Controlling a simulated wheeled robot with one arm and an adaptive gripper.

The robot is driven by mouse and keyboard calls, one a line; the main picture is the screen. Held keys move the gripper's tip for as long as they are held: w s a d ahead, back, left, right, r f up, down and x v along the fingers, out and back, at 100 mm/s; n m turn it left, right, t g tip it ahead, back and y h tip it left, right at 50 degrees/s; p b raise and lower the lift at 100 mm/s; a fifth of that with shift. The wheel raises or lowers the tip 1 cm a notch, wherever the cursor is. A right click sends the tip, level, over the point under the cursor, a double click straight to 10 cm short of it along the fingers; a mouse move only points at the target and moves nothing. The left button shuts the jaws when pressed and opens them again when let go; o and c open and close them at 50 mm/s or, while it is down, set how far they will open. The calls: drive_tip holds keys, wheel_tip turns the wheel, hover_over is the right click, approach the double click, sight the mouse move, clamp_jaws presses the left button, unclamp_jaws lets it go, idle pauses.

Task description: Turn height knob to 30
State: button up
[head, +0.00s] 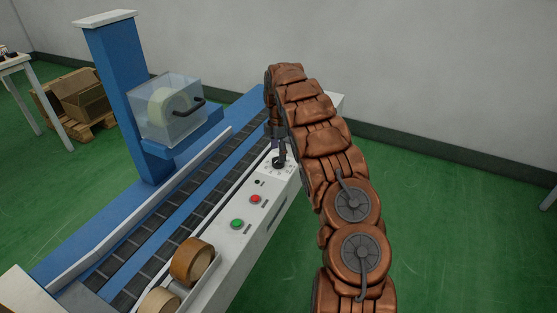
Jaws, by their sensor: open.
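The height knob (278,164) is a small dark dial on a white face with markings, on the white control panel at the right side of the blue machine. My gripper (278,150) is directly above the knob, with its fingers pointing down at it. The fingers are open. They overlap the knob in this view, so I cannot tell whether they touch it. The knob's scale numbers and pointer are too small to read.
A red button (256,199) and a green button (237,224) sit nearer on the panel (222,262). Tape rolls (192,261) stand at the front. A roller conveyor (175,215) runs alongside. A clear box (168,108) on the blue column (122,90) stands left of my arm.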

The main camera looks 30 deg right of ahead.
sight(278, 163)
wheel_tip(278, 163, down, 4)
drive_tip(key=shift+f, duration=0.1)
drive_tip(key=c, duration=1.2)
drive_tip(key=shift+o, duration=0.2)
drive_tip(key=shift+m, duration=0.3)
